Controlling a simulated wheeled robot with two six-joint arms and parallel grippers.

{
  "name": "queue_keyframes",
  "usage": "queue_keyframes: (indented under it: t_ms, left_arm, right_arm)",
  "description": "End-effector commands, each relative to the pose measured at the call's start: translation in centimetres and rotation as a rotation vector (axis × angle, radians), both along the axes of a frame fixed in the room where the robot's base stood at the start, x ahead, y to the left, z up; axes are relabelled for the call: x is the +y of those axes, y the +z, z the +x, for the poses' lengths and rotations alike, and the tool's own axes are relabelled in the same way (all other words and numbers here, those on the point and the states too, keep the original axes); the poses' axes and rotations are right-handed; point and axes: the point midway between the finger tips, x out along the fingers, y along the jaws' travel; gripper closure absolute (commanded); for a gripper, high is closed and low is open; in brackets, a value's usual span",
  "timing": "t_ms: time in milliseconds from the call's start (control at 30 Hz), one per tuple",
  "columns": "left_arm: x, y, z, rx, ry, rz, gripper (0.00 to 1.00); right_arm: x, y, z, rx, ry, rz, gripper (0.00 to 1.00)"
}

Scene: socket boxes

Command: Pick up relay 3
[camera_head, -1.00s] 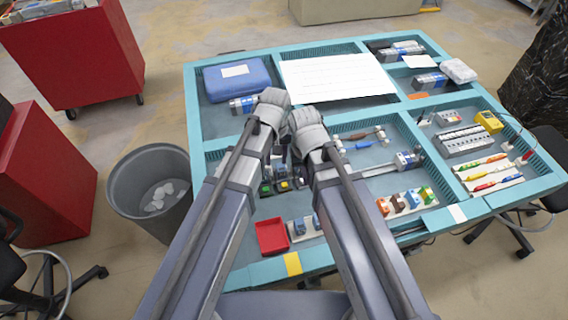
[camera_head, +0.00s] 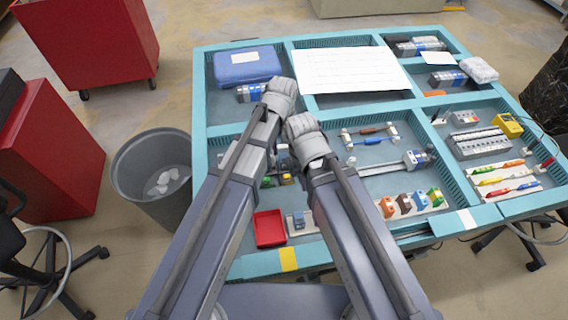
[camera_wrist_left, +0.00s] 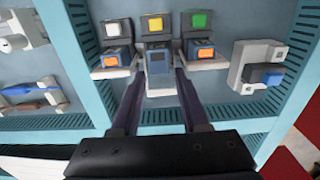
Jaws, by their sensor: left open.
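In the left wrist view, three socket modules with white, yellow and green buttons stand in a row. Each holds a small relay: a left relay (camera_wrist_left: 112,58) and a right relay (camera_wrist_left: 201,50) with orange marks, and a middle relay (camera_wrist_left: 157,62). I cannot read which is relay 3. My left gripper (camera_wrist_left: 161,74) is open, its fingertips on either side of the middle relay, with no clear grip. In the head view, the modules (camera_head: 284,178) are mostly hidden behind my arms. My right gripper's jaws do not show.
A separate blue relay (camera_wrist_left: 266,75) sits in a white socket to the right in the left wrist view. A red tray (camera_head: 269,228) lies near the table's front edge. Teal dividers (camera_head: 440,150) split the table into compartments. A grey bin (camera_head: 152,160) stands left.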

Motion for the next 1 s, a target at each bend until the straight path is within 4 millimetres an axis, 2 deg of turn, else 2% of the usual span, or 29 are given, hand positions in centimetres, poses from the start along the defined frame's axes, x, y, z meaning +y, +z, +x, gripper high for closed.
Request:
queue_keyframes:
  t_ms: [167, 500, 800, 1000]
  left_arm:
    - [-0.1, -1.3, -0.2, 0.000, -0.001, 0.000, 0.55]
    - [-0.3, -5.1, -0.4, 0.000, -0.001, 0.000, 0.55]
    - [-0.3, -5.1, -0.4, 0.000, 0.000, 0.000, 0.55]
    - [-0.3, -5.1, -0.4, 0.000, 0.000, 0.000, 0.78]
  right_arm:
    - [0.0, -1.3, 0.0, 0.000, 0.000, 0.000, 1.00]
    - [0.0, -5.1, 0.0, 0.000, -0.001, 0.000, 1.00]
    - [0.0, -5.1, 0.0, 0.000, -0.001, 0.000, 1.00]
    - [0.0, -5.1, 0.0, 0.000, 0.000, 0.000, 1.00]
